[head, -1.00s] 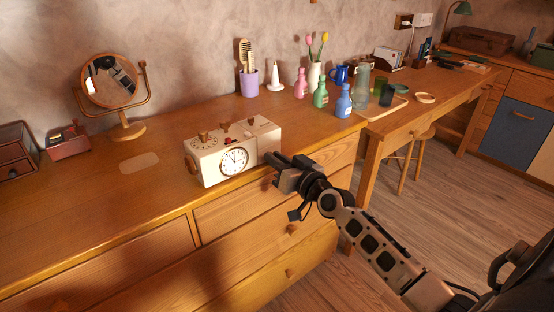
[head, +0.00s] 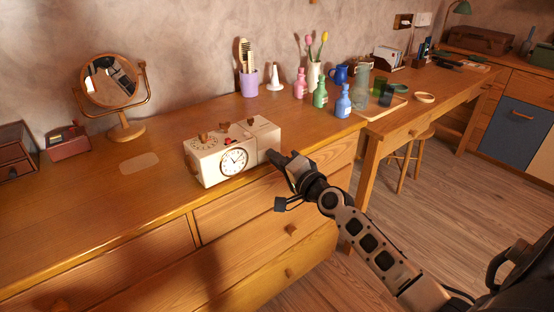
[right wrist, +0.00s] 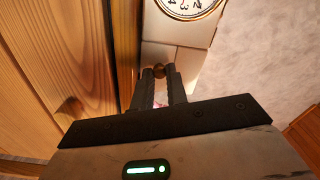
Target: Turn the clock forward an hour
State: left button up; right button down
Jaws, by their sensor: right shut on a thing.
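The clock (head: 232,152) is a cream box on the wooden dresser, with a round white dial (head: 234,162) on its front and wooden knobs on its top. The dial also shows in part in the right wrist view (right wrist: 188,6); its hands are too small to read surely. My right gripper (head: 272,156) is at the clock's right side. In the right wrist view its two fingers (right wrist: 160,76) are shut around a small round brown knob (right wrist: 158,71) on the clock's side. My left gripper is in neither view.
A round mirror (head: 110,82) and a red box (head: 68,142) stand to the left. A purple cup (head: 248,84) with a comb and several coloured bottles (head: 320,94) stand behind. The dresser top (head: 80,215) left of the clock is mostly clear.

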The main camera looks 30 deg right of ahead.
jog(key=shift+m, duration=1.9)
jog(key=shift+f, duration=0.1)
jog(key=c, duration=1.4)
grip_release()
